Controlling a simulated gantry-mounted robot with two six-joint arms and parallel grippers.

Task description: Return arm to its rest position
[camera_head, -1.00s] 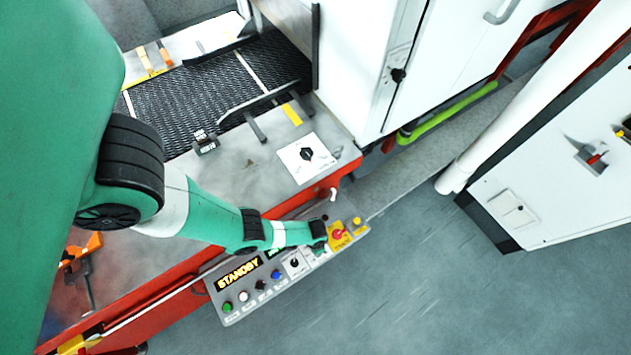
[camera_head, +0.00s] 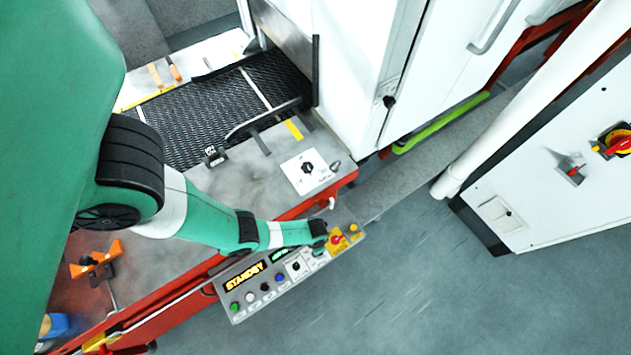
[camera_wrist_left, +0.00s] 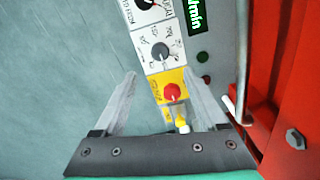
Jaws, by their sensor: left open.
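My left arm (camera_head: 205,215) comes in from the left in the head view and reaches out to the control panel (camera_head: 240,310). Its wrist end lies over the panel's upper edge, near the red emergency button (camera_head: 337,240) on its yellow plate. The fingers are not clear in the head view. In the left wrist view my left gripper (camera_wrist_left: 168,82) is open, its two pale fingers apart with nothing held. The red button (camera_wrist_left: 172,92) and a grey rotary knob (camera_wrist_left: 160,52) show between and beyond the fingers. I cannot tell the height above the panel. My right gripper is not in view.
The mesh belt (camera_head: 205,110) lies behind the panel, above a red frame. A white cabinet (camera_head: 350,50) stands behind. A white pipe (camera_head: 520,110) and another cabinet (camera_head: 570,180) are at the right. Red metalwork (camera_wrist_left: 298,110) is close right of the gripper. Open floor is at lower right.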

